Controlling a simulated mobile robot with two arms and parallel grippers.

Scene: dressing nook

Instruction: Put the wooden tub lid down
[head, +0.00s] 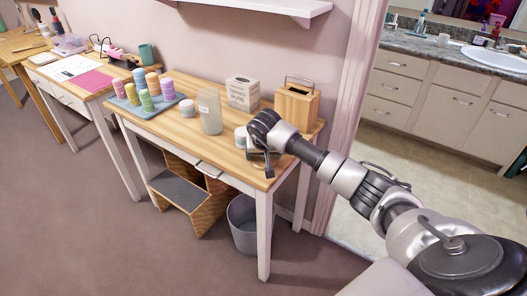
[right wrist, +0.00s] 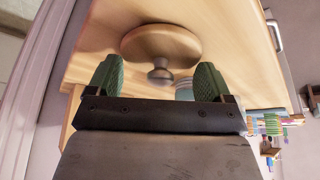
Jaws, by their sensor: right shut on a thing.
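The wooden tub lid (right wrist: 160,42) is a round, light wooden disc with a small knob (right wrist: 160,76). In the right wrist view it shows just past my right gripper (right wrist: 160,82), with the knob between the two green fingers. My right gripper is shut on the lid. In the head view the gripper (head: 263,165) is over the near right part of the wooden tabletop (head: 232,167), and the lid is hidden or too small to make out. I cannot tell whether the lid touches the tabletop. My left gripper is not in view.
A small white jar (head: 241,136) is close to the gripper. A grey bin (head: 243,222) stands below.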

